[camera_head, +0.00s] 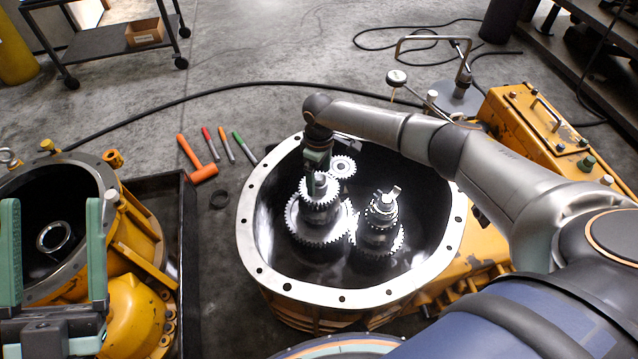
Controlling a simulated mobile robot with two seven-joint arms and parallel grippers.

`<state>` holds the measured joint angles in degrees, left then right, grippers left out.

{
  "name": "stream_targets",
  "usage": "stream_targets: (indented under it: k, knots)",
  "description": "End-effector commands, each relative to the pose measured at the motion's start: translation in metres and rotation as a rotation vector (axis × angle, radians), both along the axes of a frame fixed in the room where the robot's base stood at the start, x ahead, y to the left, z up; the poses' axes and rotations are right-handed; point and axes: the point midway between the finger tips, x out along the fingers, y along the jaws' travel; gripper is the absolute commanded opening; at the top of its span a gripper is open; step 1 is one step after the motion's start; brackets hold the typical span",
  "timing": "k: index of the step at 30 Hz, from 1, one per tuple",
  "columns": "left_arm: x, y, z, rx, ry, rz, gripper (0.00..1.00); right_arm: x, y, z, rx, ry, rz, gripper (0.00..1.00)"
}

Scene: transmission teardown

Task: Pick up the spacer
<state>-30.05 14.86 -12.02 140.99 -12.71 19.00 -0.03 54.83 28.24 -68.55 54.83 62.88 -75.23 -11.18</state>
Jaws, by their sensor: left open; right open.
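My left gripper (53,208) is at the lower left, its two green fingers wide apart in front of the left yellow housing. No part is clearly marked as the spacer. A silver ring (54,237) sits inside the left housing, seen between my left fingers. My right gripper (318,165) reaches into the large round housing (252,250) from above, over the top of the left gear stack (320,215). My arm and the gripper body partly hide its fingers. Contact with the stack cannot be told.
A second gear stack (381,225) stands to the right, and a small gear (343,166) behind. A black tray (180,210) borders the left housing (135,240). A black cable crosses behind.

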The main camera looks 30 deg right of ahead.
Motion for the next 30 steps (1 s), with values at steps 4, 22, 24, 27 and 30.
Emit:
stream_targets:
  k: [4,22,24,27,30]
  knots:
    - [-0.0079,-0.0012,0.01,0.0,-0.054,-0.011,0.77,0.0,0.0,-0.0055,0.0,0.0,0.0,0.96]
    - [-0.0088,-0.0014,0.0115,0.0,-0.059,-0.012,0.77,-0.0001,-0.0002,-0.0054,0.0,0.0,-0.001,0.57]
    - [-0.0087,-0.0014,0.0114,0.0,-0.059,-0.012,0.77,-0.0001,-0.0002,-0.0054,0.0,0.0,-0.001,0.49]
    - [-0.0087,-0.0014,0.0114,0.0,-0.059,-0.012,0.77,-0.0001,-0.0003,-0.0054,0.0,0.0,-0.001,0.38]
    - [-0.0087,-0.0014,0.0114,0.0,-0.059,-0.012,0.77,-0.0001,-0.0003,-0.0054,0.0,0.0,-0.001,0.27]
